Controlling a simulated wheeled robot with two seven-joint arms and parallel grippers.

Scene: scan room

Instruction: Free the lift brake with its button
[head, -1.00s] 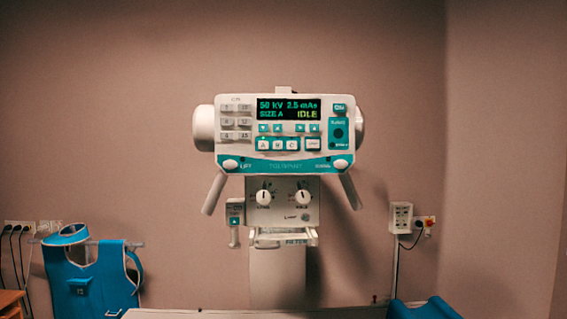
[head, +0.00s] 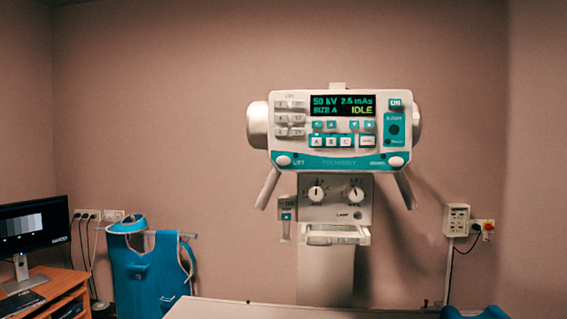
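The x-ray unit's control head (head: 338,130) hangs at centre right in the head view. Its screen (head: 343,105) reads 50 kV, 2.5 mAs, SIZE A and IDLE. A white round button marked LIFT (head: 283,160) sits at the lower left of the panel. A matching white button (head: 396,162) sits at the lower right, its label too blurred to be sure of. Two grey handles (head: 267,188) angle down from the unit. Below are two knobs on a collimator box (head: 336,199). Neither of my grippers is in view.
A pale table top (head: 260,309) crosses the bottom. A blue apron (head: 150,272) hangs on a rail at left. A desk (head: 60,290) with a monitor (head: 32,235) stands at far left. A wall box (head: 456,220) and a blue pad (head: 475,313) are at right.

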